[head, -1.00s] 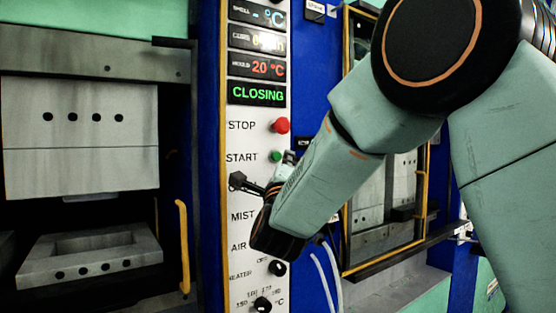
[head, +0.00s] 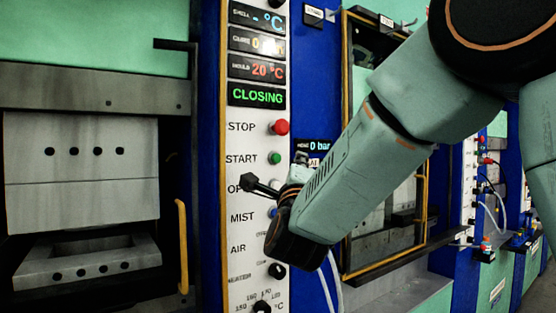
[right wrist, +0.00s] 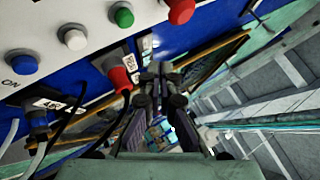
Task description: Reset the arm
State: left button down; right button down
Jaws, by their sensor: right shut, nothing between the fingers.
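My right gripper (head: 258,185) is shut and empty in front of the white control panel (head: 240,205), partly over the label below START. In the right wrist view its closed fingers (right wrist: 161,75) show in the middle, with nothing between them. My right arm reaches in from the upper right. The green START button (head: 275,158) and red STOP button (head: 279,127) are visible above the gripper. The panel display (head: 257,95) reads CLOSING. My left gripper is not in view.
The press at left has an upper mould block (head: 82,165) above a lower mould (head: 88,268), with a narrow gap between. A yellow handle (head: 183,245) stands beside it. A yellow-framed window (head: 345,245) is behind my arm. Cable plugs (right wrist: 120,80) sit near the wrist.

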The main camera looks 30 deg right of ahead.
jog(key=shift+w, duration=0.1)
dwell(0.3)
jog(key=s+a+f+n+g+y+b, duration=0.1)
jog(key=a+f+n+g+y, duration=0.2)
jog(key=f+n, duration=0.8)
jog(key=s+a+f+n+g+y+b, duration=0.1)
jog(key=a+f+n+g+y, duration=0.3)
jog(key=f, duration=1.2)
jog(key=s+a+f+n+y+b, duration=0.15)
jog(key=f+n+y, duration=0.25)
jog(key=f+n, duration=0.7)
jog(key=s+a+f+n+g+y+b, duration=0.1)
jog(key=s+a+f+g, duration=0.15)
jog(key=s+f, duration=0.75)
jog(key=s+a+f+n+g+y+b, duration=0.1)
jog(key=s+f+g, duration=0.45)
jog(key=f, duration=0.85)
jog(key=s+f+g+b, duration=0.1)
jog(key=s+f+g, duration=0.1)
jog(key=s+f, duration=0.3)
jog(key=s+f+g+b, duration=0.1)
jog(key=s+f, duration=0.4)
jog(key=s, duration=0.9)
jog(key=shift+s+a+f+g+b, duration=0.15)
jog(key=shift+a+f+g+b, duration=0.2)
jog(key=shift+f+g+b, duration=0.1)
jog(key=shift+r, duration=0.1)
